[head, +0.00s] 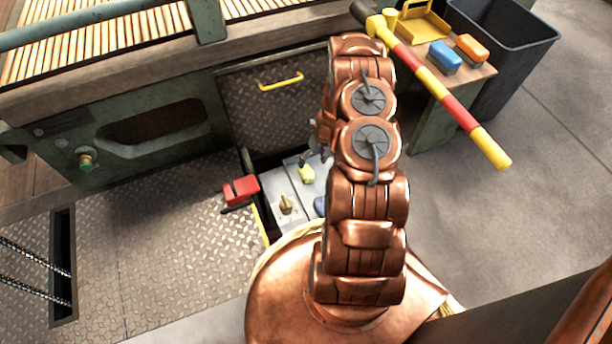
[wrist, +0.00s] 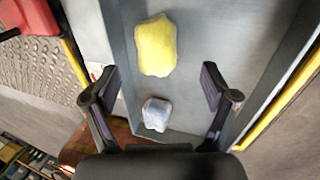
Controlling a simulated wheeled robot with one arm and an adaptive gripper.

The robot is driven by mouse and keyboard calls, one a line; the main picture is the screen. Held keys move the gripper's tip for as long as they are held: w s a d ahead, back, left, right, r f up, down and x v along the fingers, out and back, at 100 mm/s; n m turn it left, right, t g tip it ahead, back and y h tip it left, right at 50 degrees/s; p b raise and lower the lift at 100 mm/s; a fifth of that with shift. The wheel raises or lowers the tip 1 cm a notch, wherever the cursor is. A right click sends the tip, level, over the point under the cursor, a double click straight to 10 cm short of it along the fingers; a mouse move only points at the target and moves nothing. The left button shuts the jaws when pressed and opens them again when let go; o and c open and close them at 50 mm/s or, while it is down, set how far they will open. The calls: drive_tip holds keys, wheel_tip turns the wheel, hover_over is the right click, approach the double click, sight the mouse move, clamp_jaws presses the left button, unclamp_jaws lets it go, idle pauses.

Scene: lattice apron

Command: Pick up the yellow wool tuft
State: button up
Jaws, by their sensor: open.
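The yellow wool tuft (wrist: 156,46) lies on the floor of a grey tray (wrist: 220,60) in the wrist view, ahead of my gripper. It also shows in the head view (head: 306,174), just left of my arm. My gripper (wrist: 163,85) is open and empty, its two dark fingers spread wide apart. The tuft is beyond the fingertips and left of the middle between them. A pale blue-grey tuft (wrist: 156,114) lies in the same tray, between the fingers in the picture. In the head view my arm hides most of the gripper.
A red block (head: 241,190) stands at the tray's left edge. A small brass-coloured piece (head: 286,205) sits on the grey surface beside it. A striped red and yellow bar (head: 445,95) juts out at the right. Blue (head: 445,55) and orange (head: 471,48) brushes lie on a bench.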

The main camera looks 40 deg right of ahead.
sight(308, 170)
drive_tip(key=shift+b+x, duration=1.5)
drive_tip(key=shift+x, duration=1.45)
drive_tip(key=shift+a+r, duration=0.1)
drive_tip(key=shift+a, duration=0.1)
drive_tip(key=shift+c, duration=0.2)
drive_tip(key=c, duration=1)
